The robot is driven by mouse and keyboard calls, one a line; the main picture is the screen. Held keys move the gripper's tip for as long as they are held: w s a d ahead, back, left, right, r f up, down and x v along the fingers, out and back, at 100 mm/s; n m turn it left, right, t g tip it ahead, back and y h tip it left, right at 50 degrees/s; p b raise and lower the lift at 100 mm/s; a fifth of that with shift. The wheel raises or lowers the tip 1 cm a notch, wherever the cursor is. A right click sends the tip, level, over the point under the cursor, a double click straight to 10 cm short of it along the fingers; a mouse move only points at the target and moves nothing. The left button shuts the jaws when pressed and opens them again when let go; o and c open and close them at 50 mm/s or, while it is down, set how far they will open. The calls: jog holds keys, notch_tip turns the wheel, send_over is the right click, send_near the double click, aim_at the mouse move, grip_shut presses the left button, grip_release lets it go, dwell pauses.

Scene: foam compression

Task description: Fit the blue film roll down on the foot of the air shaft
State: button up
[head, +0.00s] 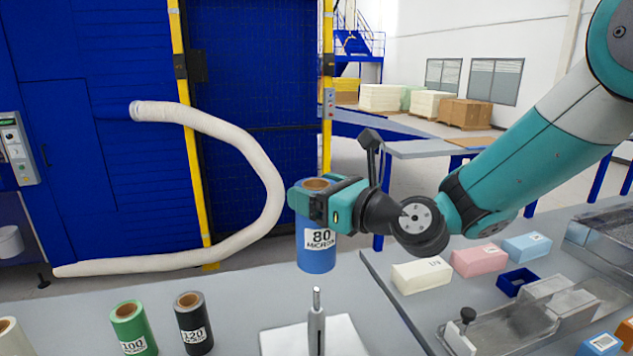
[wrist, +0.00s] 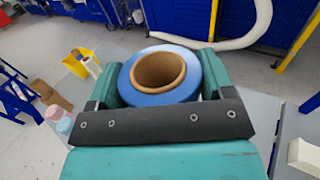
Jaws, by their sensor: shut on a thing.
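The blue film roll (head: 317,254) has a brown core and a white label reading 80 micron. My gripper (head: 318,200) is shut on it near its top and holds it upright in the air. In the wrist view the roll (wrist: 160,75) sits between the two fingers of my gripper (wrist: 162,88), with its open core facing the camera. The air shaft (head: 316,325) is a thin upright metal post on a pale base plate (head: 345,338). The roll is above the shaft and apart from it, roughly in line with it in the head view. The shaft is hidden in the wrist view.
A green roll (head: 128,325) and a black roll (head: 192,320) stand left of the shaft. White (head: 422,275), pink (head: 480,259) and blue (head: 527,245) blocks and a small blue tray (head: 517,281) lie to the right. A pale hose (head: 265,170) hangs behind the table.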

jog(key=b, duration=0.5)
send_over(317, 289)
jog(key=shift+f, duration=2.3)
jog(key=shift+r, duration=0.25)
jog(key=shift+f, duration=0.45)
jog(key=shift+f, duration=0.1)
jog(key=shift+f+b, duration=1.15)
jog(key=shift+f, duration=0.9)
jog(key=shift+f+b, duration=1.4)
jog(key=shift+f, duration=0.65)
